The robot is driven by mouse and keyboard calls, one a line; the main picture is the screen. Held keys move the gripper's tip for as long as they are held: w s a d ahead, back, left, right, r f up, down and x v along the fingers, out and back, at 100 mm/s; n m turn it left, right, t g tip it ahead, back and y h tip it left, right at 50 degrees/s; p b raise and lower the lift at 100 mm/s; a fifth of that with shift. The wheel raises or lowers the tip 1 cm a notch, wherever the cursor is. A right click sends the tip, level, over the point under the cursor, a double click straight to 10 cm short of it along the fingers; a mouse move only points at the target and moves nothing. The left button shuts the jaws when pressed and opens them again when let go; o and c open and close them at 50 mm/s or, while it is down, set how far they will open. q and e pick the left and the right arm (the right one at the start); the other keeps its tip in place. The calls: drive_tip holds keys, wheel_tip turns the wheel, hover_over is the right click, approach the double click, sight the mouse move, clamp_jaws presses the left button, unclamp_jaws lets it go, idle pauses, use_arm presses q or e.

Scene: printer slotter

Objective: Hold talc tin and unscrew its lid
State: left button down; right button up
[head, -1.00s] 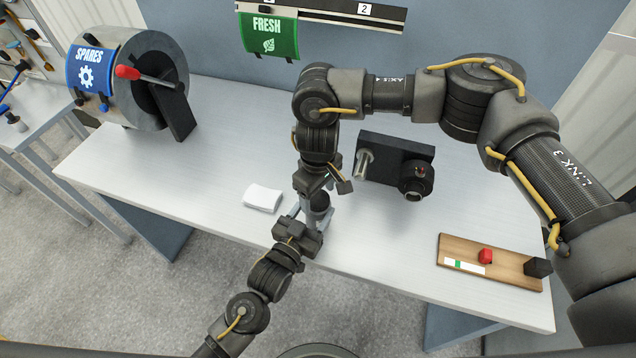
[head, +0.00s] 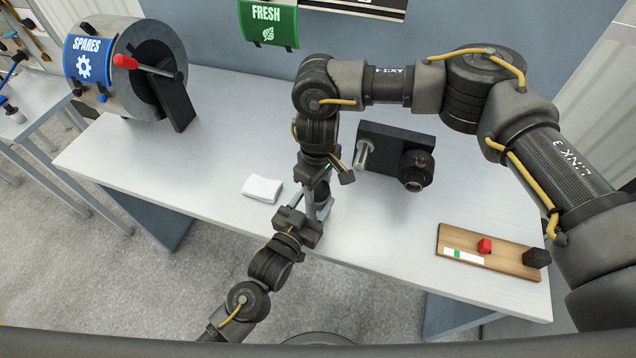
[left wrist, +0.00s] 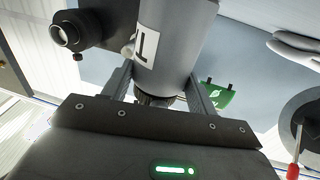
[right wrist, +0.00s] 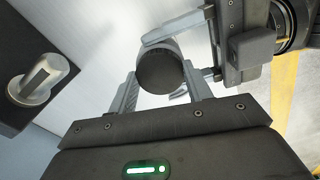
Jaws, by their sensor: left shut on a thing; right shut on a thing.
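The talc tin is a grey cylinder with a white label; its body (left wrist: 180,35) fills the top of the left wrist view and a bit of it (head: 324,206) shows in the head view. Its dark round lid (right wrist: 160,72) faces my right gripper in the right wrist view. My left gripper (right wrist: 210,45) is shut on the tin body from the side. My right gripper (right wrist: 163,85) is above the tin, its fingers on either side of the lid and shut on it. In the head view the grippers hide most of the tin and lid.
A black device with a metal peg (head: 395,155) stands just right of the grippers. A white pad (head: 262,189) lies to their left. A wooden board (head: 505,258) with red and black blocks is at front right. The grey SPARES drum (head: 130,60) stands at back left.

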use_arm(q)
drive_tip(key=shift+f, duration=0.25)
use_arm(e)
drive_tip(key=n, duration=1.8)
drive_tip(key=shift+n, duration=0.3)
use_arm(q)
drive_tip(key=shift+s, duration=0.1)
use_arm(e)
drive_tip(key=n, duration=0.7)
drive_tip(key=shift+a, duration=0.1)
drive_tip(key=n, duration=0.9)
drive_tip(key=shift+s+n, duration=0.1)
drive_tip(key=shift+n, duration=0.2)
drive_tip(key=shift+r, duration=0.3)
